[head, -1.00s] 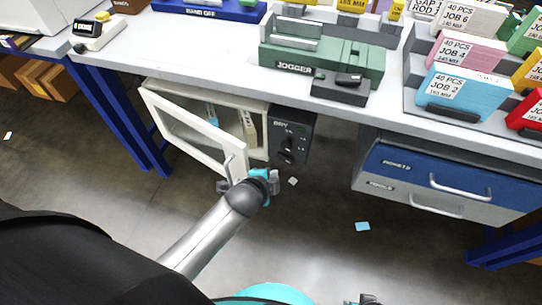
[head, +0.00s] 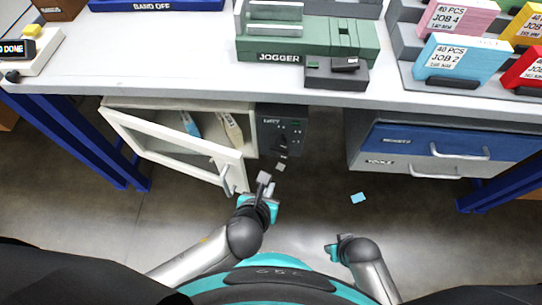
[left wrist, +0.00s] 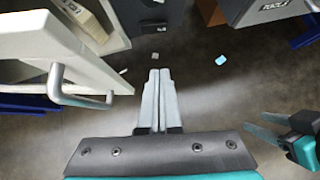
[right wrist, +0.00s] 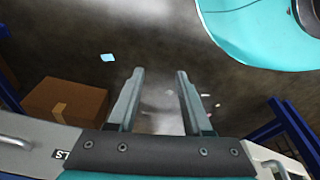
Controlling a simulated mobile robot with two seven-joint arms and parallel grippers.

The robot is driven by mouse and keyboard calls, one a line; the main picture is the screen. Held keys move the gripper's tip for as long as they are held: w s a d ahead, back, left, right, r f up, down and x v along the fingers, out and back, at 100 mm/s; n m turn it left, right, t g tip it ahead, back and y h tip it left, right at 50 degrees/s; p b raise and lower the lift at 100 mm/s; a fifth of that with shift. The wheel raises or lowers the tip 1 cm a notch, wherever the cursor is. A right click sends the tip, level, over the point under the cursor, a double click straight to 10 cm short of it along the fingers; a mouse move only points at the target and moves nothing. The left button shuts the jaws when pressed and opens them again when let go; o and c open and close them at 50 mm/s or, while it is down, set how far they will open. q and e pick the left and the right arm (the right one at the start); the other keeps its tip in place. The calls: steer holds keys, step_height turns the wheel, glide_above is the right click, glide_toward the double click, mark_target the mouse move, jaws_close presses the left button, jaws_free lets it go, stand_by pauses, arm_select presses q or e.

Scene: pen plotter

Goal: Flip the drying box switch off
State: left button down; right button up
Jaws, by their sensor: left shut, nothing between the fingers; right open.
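The drying box (head: 250,118) hangs under the bench, its white-framed door (head: 175,155) standing open to the left. Its dark control panel (head: 290,125) is on the right; a dark switch-like part (head: 282,143) shows low on it, but its position cannot be told. The panel's lower part also shows in the left wrist view (left wrist: 150,14). My left gripper (head: 266,182) is shut and empty, below and in front of the panel, right of the door handle (head: 228,178); its fingers touch together in the left wrist view (left wrist: 158,74). My right gripper (head: 333,247) is open and empty (right wrist: 160,72), low over the floor.
The open door and its handle (left wrist: 60,90) stand close to the left of my left gripper. A drawer unit (head: 395,165) is under the bench to the right. The green jogger (head: 310,42) stands above. Paper scraps, one blue (head: 358,198), lie on the floor.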

mark_target(279, 154)
steer(key=shift+s+d+f, duration=0.1)
steer(key=shift+s, duration=0.25)
steer(key=shift+f, duration=0.1)
arm_select(q)
steer(key=w+r+b+x, duration=0.2)
steer(key=b+x, duration=0.6)
steer(key=x, duration=0.4)
steer(key=shift+w+d+f+b, duration=0.2)
steer(key=shift+d+f+b, duration=0.05)
steer(key=shift+d+b, duration=0.1)
arm_select(e)
steer(key=w+a+r+t, duration=0.1)
steer(key=w+r, duration=0.1)
steer(key=r, duration=0.6)
steer(key=w+a+r+t, duration=0.1)
steer(key=w+r, duration=0.2)
steer(key=r, duration=0.5)
steer(key=shift+w+a+r+t+y, duration=0.15)
steer(key=shift+w+r+t+y, duration=0.2)
steer(key=shift+r+t+y, duration=0.05)
